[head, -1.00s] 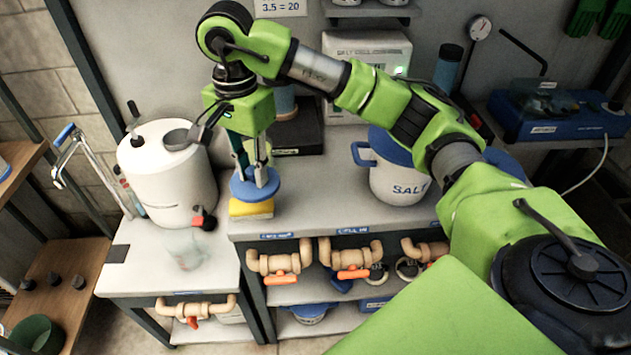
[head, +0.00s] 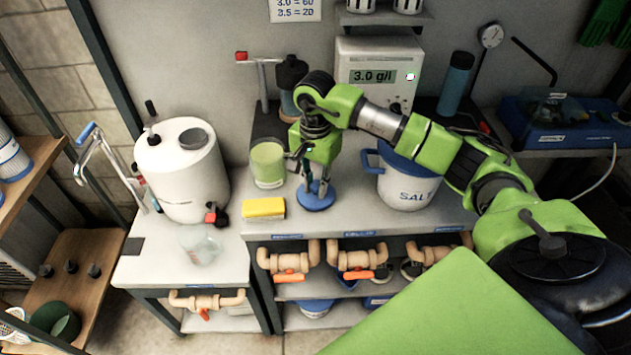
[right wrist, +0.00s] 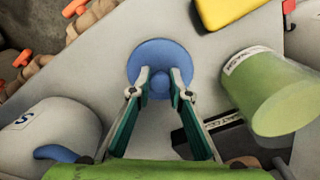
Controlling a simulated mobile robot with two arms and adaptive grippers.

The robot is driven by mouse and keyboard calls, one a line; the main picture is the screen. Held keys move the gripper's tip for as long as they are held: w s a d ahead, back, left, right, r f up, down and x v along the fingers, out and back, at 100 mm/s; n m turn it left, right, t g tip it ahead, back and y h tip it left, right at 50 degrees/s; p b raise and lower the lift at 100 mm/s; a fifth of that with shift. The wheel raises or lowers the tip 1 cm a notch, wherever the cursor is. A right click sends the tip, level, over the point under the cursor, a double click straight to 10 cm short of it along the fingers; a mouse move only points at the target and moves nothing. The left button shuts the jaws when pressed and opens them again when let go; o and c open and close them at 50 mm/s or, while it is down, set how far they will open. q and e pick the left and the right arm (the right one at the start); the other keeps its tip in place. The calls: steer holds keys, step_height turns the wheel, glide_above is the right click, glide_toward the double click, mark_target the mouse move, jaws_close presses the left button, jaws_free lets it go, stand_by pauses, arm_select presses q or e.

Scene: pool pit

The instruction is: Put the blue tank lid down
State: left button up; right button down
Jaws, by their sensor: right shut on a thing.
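The blue tank lid (head: 318,199) is a round disc with a central knob. My right gripper (head: 317,184) is shut on that knob, pointing down, with the lid flat at or just above the bench top; I cannot tell if it touches. In the right wrist view the lid (right wrist: 160,52) lies beyond the fingertips (right wrist: 161,84), level with the pale bench. The white tank (head: 182,175), with a dark grey opening on top, stands at the left. My left gripper is not in view.
A yellow sponge (head: 263,208) lies just left of the lid. A green-filled beaker (head: 268,165) stands behind it. A white salt bucket (head: 408,188) with a blue lid stands to the right. The bench front edge with pipes and orange valves (head: 290,276) is close.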

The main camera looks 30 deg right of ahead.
steer(key=shift+f, duration=0.2)
steer(key=shift+f, duration=0.25)
steer(key=c, duration=1.9)
jaws_free()
steer(key=shift+r, duration=0.1)
